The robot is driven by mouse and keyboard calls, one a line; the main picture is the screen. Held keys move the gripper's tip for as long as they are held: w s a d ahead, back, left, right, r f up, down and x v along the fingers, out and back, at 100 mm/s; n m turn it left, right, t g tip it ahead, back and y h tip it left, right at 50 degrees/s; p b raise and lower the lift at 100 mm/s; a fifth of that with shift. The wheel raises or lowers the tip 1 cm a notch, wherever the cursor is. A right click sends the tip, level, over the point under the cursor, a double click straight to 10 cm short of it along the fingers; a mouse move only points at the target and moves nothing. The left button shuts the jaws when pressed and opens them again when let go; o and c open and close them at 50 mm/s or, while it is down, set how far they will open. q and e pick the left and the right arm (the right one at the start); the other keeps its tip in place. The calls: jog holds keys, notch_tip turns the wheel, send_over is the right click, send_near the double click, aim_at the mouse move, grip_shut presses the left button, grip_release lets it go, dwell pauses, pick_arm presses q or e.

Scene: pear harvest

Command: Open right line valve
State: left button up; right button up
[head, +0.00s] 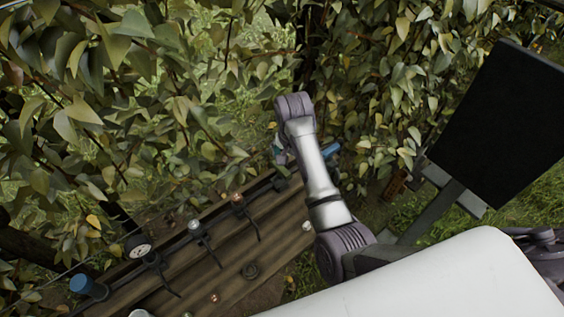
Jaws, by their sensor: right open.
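A wooden board (185,272) runs diagonally across the lower left of the head view and carries a row of line fittings. On it are a blue cylindrical cap (88,287), a round black-and-white part (138,246), a pale knob (194,225) and a copper-coloured knob (237,197). A small blue piece (331,148) shows just right of my right arm, near the board's upper right end; I cannot tell whether it is the right line valve. My right gripper (281,152) is open by that end, mostly hidden behind my arm. Contact cannot be told. My left gripper is out of view.
Dense leafy foliage (120,90) fills the back and surrounds the arm's far end. A dark flat panel (500,125) on a grey post stands at the right. Grass (520,205) lies beneath it.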

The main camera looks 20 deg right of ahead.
aim_at(281, 167)
jog(key=w+a+r+m, duration=0.25)
jog(key=w+r, duration=0.25)
jog(key=r, duration=0.3)
jog(key=shift+g, duration=0.3)
jog(key=f, duration=0.9)
jog(key=f+p, duration=0.1)
jog(key=f, duration=0.4)
jog(key=shift+s+d, duration=0.3)
jog(key=shift+d, duration=0.05)
jog(key=c, duration=1)
